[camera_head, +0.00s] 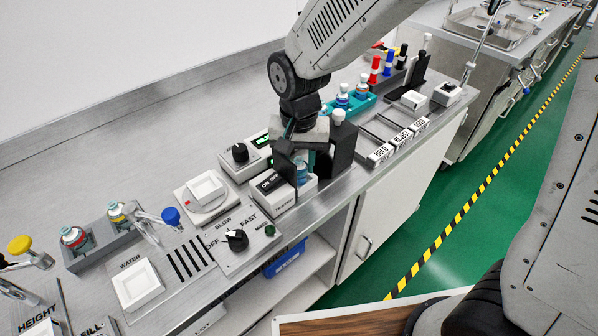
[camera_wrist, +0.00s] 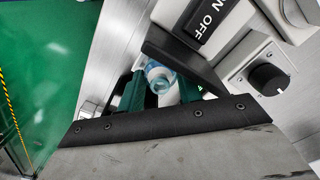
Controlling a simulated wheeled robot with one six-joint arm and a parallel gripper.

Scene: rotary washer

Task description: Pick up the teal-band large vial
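A vial with a pale blue-white top (camera_wrist: 158,76) shows between the two dark green fingertips of my gripper (camera_wrist: 160,90) in the wrist view. In the head view my gripper (camera_head: 302,165) reaches down at the white tester with the ON OFF switch, and a bluish part of the vial (camera_head: 302,173) shows between its fingers. The fingers stand on both sides of the vial. I cannot tell whether they press on it. Most of the vial's body and its band are hidden by the gripper.
A grey rack (camera_head: 85,259) at the left holds a red-banded and a yellow-banded vial. The ON OFF tester (camera_head: 274,188) and the SLOW-FAST knob panel (camera_head: 240,240) are close by. The rear left counter is clear.

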